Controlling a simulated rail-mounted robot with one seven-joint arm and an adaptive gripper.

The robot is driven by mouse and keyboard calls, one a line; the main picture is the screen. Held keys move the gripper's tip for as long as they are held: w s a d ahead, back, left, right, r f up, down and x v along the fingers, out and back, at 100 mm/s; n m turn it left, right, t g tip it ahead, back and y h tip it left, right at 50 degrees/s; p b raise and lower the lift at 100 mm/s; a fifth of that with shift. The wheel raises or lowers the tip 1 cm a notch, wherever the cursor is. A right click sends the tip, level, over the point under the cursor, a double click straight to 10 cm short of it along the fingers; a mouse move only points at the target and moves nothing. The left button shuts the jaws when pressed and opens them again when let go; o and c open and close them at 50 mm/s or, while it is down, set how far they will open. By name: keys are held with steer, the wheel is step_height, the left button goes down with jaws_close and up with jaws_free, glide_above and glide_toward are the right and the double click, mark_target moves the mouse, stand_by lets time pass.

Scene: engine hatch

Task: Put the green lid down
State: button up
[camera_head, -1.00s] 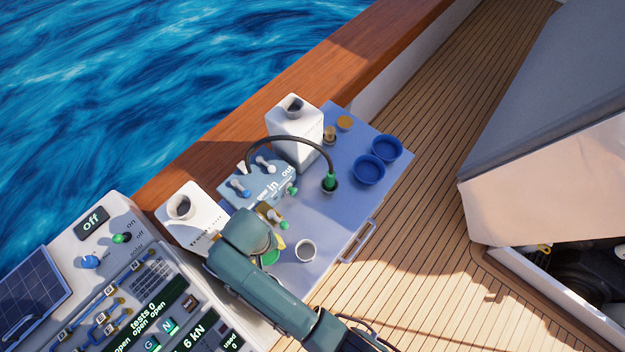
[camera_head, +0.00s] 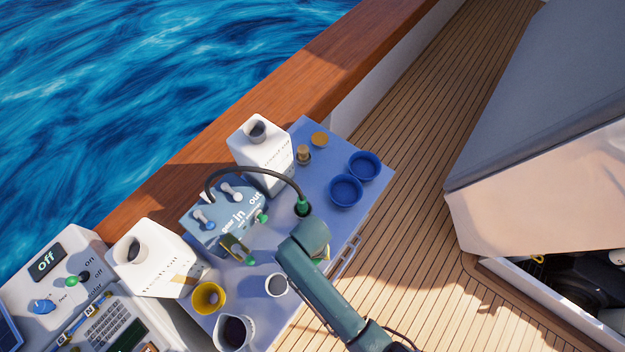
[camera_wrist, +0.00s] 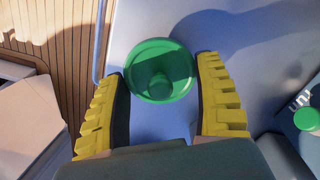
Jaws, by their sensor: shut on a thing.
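The green lid (camera_wrist: 158,58), round with a small knob, sits between the yellow ribbed fingers of my gripper (camera_wrist: 162,68) in the wrist view. My gripper is shut on it. Blue-grey surface shows beneath and around the lid; I cannot tell whether the lid touches it. In the head view my arm hides the lid and most of my gripper, which is at the right front part of the blue table (camera_head: 325,185), near its metal handle (camera_head: 347,258).
A white cup (camera_head: 276,285), a yellow cup (camera_head: 208,298) and a white jug (camera_head: 234,333) stand left of my arm. A dark hose (camera_head: 250,170) arches to a green fitting (camera_head: 303,207). Two blue bowls (camera_head: 345,190) and white canisters (camera_head: 262,150) stand farther back. Bare table shows between bowls and arm.

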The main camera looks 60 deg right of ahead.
steer(key=shift+f, duration=1.45)
steer(key=o, duration=0.7)
steer(key=shift+f, duration=0.1)
step_height(320, 180, up, 12)
steer(key=shift+r+p, duration=0.15)
steer(key=shift+p, duration=0.8)
